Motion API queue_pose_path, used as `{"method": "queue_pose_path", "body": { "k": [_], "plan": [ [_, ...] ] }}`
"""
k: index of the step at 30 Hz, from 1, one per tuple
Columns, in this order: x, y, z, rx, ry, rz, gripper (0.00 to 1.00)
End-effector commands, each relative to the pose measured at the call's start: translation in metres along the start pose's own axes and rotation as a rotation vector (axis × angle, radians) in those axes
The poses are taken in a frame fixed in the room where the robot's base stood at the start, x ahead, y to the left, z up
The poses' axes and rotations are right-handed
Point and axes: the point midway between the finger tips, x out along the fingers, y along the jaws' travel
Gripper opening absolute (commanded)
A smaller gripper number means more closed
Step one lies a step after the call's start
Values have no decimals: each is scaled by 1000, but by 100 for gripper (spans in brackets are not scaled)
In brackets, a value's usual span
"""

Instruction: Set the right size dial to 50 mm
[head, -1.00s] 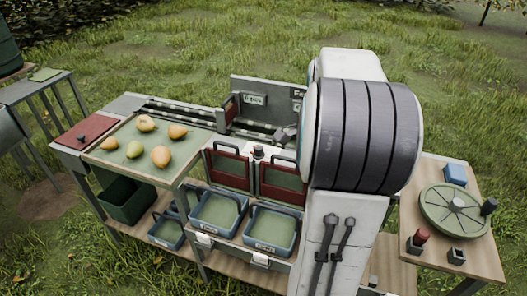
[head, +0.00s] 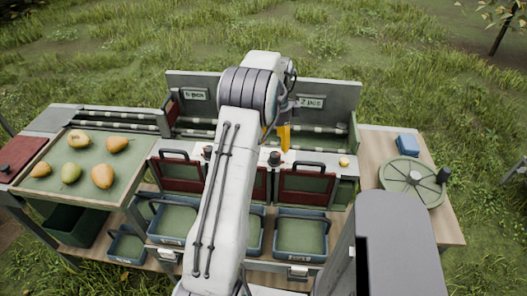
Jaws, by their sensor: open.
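The right size dial (head: 275,158) is a small dark knob on the pale panel, between the signs' back rail and the red-framed gates. Its scale is too small to read. A similar dark knob, the left dial (head: 208,152), stands left of my arm. My gripper (head: 282,137) is mostly hidden behind my arm.
A green tray (head: 78,184) with several pears stands at left. Blue bins (head: 301,258) sit below the red-framed gates (head: 308,196). A yellow knob (head: 344,161) is right of the dial. A green wheel (head: 411,183) and blue block (head: 407,144) are on the right table.

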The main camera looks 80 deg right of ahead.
Motion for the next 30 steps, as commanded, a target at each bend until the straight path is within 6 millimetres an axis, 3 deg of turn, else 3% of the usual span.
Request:
{"method": "queue_pose_path", "body": {
  "k": [15, 29, 30],
  "plan": [
    [56, 1, 0, -3, 0, 3, 60],
    [63, 1, 1, -3, 0, 1, 62],
    [62, 1, 1, -3, 0, 1, 58]
  ]
}}
